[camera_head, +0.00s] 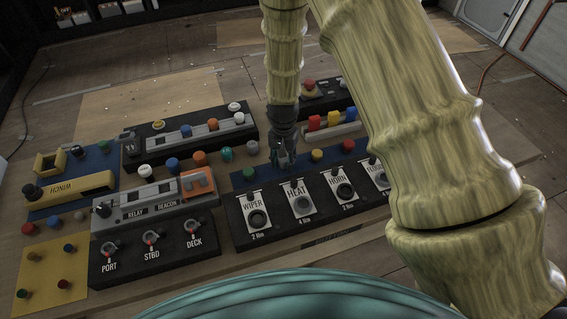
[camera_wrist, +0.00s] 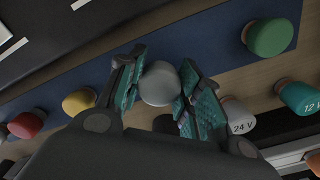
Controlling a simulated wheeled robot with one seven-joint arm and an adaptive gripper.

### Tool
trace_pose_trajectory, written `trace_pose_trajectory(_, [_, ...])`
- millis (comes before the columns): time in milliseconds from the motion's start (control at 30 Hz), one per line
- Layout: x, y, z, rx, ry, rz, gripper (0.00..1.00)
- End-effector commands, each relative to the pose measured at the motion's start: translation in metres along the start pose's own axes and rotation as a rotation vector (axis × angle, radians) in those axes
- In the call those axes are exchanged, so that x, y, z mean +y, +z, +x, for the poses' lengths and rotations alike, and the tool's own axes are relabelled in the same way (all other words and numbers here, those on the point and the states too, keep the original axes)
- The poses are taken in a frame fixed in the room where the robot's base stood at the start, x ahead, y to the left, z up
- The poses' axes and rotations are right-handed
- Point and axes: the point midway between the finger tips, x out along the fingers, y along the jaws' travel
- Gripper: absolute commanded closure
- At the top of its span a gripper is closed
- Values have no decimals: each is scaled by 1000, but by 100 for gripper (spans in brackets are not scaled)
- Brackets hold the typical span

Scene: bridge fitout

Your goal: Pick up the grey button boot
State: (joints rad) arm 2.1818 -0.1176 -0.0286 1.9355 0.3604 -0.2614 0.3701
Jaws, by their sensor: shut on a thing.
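The grey button boot (camera_wrist: 160,84) is a rounded grey cap. In the wrist view it sits between the two teal-padded fingers of my gripper (camera_wrist: 158,92), which is shut on it. In the head view my gripper (camera_head: 284,158) points down over the blue strip (camera_head: 266,176) behind the labelled switch panel, and its fingers hide the boot. I cannot tell whether the boot is lifted clear of the strip.
Green (camera_head: 249,174), yellow (camera_head: 317,155) and red (camera_head: 347,146) boots stand on the same strip. A pale boot marked 24 V (camera_wrist: 238,115) and a teal one marked 12 V (camera_wrist: 301,97) stand close by. The switch panel (camera_head: 280,228) lies in front.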

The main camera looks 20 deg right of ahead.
Motion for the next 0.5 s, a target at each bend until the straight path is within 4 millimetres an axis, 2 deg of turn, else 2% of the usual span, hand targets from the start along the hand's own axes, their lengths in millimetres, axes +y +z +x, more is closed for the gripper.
trace_pose_trajectory(500, [0, -1, -66, 3, -1, -1, 81])
